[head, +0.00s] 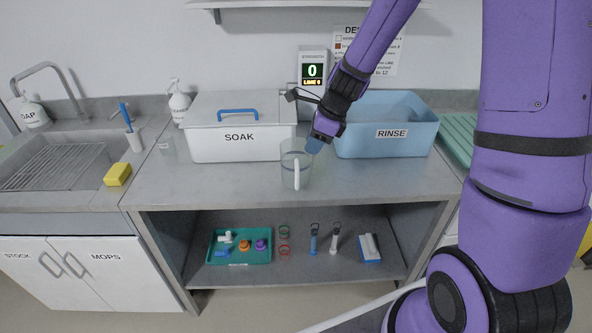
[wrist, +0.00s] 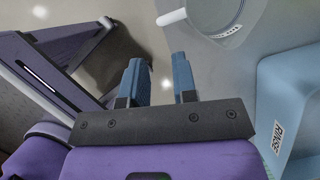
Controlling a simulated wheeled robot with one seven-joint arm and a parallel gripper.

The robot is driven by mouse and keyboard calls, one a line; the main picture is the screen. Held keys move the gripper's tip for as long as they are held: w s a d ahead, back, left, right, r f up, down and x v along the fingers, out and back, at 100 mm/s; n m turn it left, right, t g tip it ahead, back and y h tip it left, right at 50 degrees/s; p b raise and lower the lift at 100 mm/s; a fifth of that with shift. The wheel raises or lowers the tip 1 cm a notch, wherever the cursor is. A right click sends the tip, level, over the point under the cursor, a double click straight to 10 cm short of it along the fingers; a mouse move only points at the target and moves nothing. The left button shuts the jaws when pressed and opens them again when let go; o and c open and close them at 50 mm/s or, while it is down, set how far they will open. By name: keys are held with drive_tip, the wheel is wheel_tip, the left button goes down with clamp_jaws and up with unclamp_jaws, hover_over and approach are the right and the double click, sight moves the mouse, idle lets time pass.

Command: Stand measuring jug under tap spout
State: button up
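A clear measuring jug (head: 296,168) stands upright on the counter, in front of the right end of the SOAK tub, its pale handle toward the front. The jug (wrist: 212,14) also shows at the top of the wrist view, partly cut off, with its handle pointing left. My gripper (head: 314,147) is by the jug's upper right side in the head view. In the wrist view my gripper (wrist: 157,82) has its two blue fingers apart with nothing between them, short of the handle. A grey tap (head: 48,68) arches over the sink (head: 62,165) at the far left.
The lidded SOAK tub (head: 238,140) and blue RINSE tub (head: 392,138) stand behind the jug. A yellow sponge (head: 117,174), a small clear cup (head: 166,146) and a brush holder (head: 134,140) lie toward the sink. The front counter strip is mostly clear.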

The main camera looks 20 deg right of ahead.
sight(297, 171)
drive_tip(key=shift+x, duration=5.5)
clamp_jaws()
